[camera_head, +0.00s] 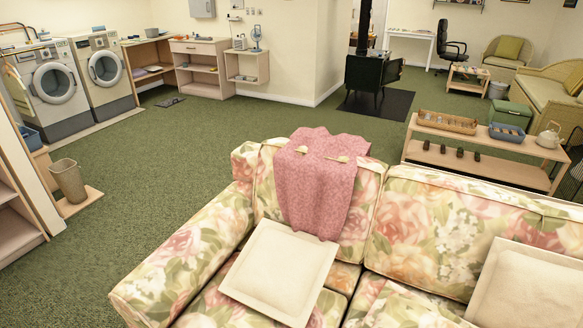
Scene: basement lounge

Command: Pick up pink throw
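The pink throw (318,182) hangs over the backrest of a floral sofa (445,225). Its upper part lies over the top edge of the backrest, and its front part drapes down toward the seat. Two small pale yellowish patches show on its upper part; I cannot tell what they are. A cream cushion (278,273) leans just below the throw's lower edge. A small pink patch also shows on the seat beside the cushion; I cannot tell whether it is part of the throw. Neither of my grippers is in view.
A second cream cushion (515,290) is at the right of the sofa. Behind the sofa stands a low wooden table (490,165) with baskets and a teapot (550,135). A black stove (373,75) stands farther back. Green carpet (190,150) is clear left of the sofa.

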